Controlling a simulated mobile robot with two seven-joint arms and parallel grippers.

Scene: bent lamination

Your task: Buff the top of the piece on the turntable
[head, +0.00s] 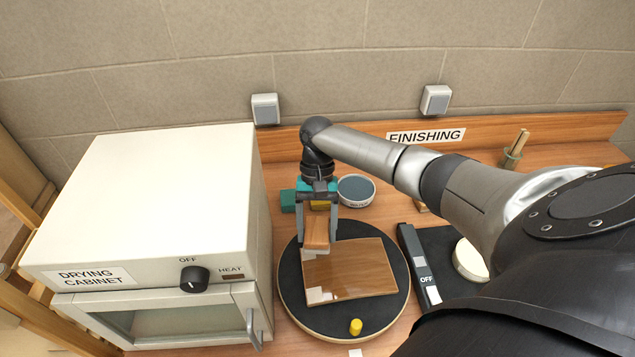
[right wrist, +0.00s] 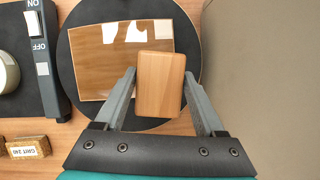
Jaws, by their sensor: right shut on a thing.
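The piece (head: 365,272), a flat brown wooden panel with a glossy top, lies on the round black turntable (head: 296,302). White patches show on the panel's top in both views. My right gripper (head: 318,228) is shut on a wooden block (head: 316,232) at the panel's upper left corner. In the right wrist view the block (right wrist: 160,83) sits between the two fingers and overlaps the panel (right wrist: 95,70). A pale layer shows under the block in the head view. I cannot tell whether it touches the panel. My left gripper is not in view.
The drying cabinet (head: 160,190) stands close on the left. A yellow peg (head: 356,327) is at the turntable's front edge. A switch box (head: 420,265) and black pad are at right. A GRIT 240 block (right wrist: 28,148) lies nearby.

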